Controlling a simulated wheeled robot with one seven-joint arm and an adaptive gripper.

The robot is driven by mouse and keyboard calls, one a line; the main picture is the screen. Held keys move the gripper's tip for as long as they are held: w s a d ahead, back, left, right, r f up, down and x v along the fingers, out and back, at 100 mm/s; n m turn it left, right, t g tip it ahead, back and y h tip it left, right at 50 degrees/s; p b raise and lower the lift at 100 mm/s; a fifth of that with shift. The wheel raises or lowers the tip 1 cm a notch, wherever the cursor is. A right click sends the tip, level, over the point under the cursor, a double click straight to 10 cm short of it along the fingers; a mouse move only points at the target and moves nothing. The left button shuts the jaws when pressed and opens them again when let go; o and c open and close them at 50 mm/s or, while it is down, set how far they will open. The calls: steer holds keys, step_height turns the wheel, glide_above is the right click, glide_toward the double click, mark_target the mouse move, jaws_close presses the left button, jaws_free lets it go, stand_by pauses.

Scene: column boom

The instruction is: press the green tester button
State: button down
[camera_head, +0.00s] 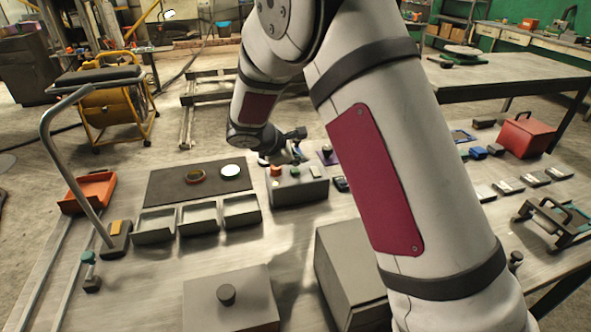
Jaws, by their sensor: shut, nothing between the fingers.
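A grey tester box (298,190) stands on the table near the middle of the view. On its top are an orange-red button (276,171) at the left and a green button (295,171) beside it. My gripper (297,157) is shut and empty. Its dark fingers point down just above and behind the green button in the picture. I cannot tell whether the fingertips touch the box or a button. My arm comes from the upper right and hides part of the table.
Three open grey trays (198,219) and a dark mat (170,187) with two round discs lie left of the box. A grey box with a knob (232,303) stands in front, and a larger grey box (345,275) stands nearer my arm. A red box (525,136) is at right.

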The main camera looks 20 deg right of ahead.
mark_target(297, 171)
steer(key=shift+r+p, duration=1.05)
steer(key=shift+r, duration=1.45)
